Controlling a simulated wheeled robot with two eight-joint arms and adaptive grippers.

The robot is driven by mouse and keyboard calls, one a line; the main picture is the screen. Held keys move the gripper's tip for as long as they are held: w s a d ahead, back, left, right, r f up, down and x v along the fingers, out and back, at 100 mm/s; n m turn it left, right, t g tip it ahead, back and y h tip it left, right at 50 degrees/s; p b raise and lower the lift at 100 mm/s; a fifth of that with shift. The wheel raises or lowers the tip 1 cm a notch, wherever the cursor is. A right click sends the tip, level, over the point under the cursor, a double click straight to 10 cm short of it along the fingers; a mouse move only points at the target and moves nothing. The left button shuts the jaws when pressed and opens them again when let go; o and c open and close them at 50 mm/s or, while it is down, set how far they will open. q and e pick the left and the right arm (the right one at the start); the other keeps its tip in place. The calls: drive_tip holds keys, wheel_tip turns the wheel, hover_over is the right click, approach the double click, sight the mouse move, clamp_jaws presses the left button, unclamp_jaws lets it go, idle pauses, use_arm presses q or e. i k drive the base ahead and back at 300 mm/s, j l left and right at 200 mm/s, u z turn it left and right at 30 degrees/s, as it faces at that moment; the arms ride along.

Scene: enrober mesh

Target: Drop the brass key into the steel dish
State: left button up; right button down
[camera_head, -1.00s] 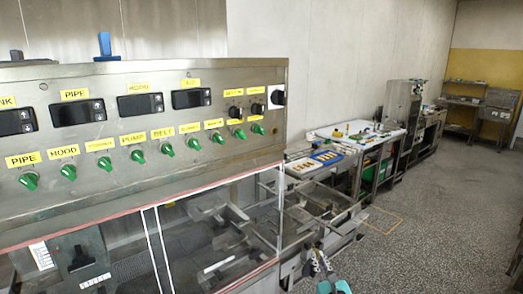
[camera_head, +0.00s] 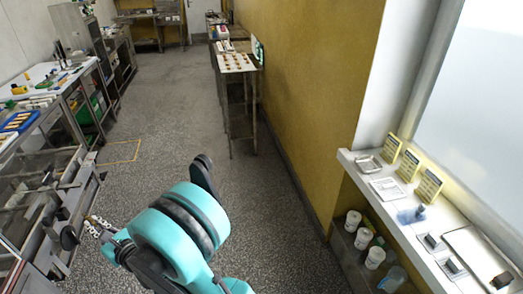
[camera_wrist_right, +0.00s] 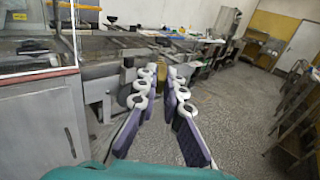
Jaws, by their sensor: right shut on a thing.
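My right gripper (camera_head: 97,226) shows at the lower left in the head view, beyond my teal wrist. It also shows in the right wrist view (camera_wrist_right: 160,88), its two fingers pointing forward with a narrow gap. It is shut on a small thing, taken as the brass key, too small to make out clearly. On the white ledge at the right are shallow metal dishes, one at the far end (camera_head: 368,163) and one nearer (camera_head: 388,188). I cannot tell which is the steel dish. The gripper is well left of the ledge. My left gripper is out of view.
The white ledge (camera_head: 409,236) also holds yellow cards (camera_head: 410,165) and a large tray (camera_head: 485,250). White tubs (camera_head: 364,238) stand below it. A yellow wall (camera_head: 310,85) and narrow table (camera_head: 236,62) stand ahead. Steel machinery (camera_head: 40,190) is at left. The speckled floor between is clear.

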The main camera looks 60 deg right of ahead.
sight(370, 166)
drive_tip(key=z, duration=2.95)
drive_tip(key=i+l+z, duration=0.15)
drive_tip(key=i, duration=0.3)
drive_tip(key=i+l+z, duration=0.2)
drive_tip(key=i, duration=0.2)
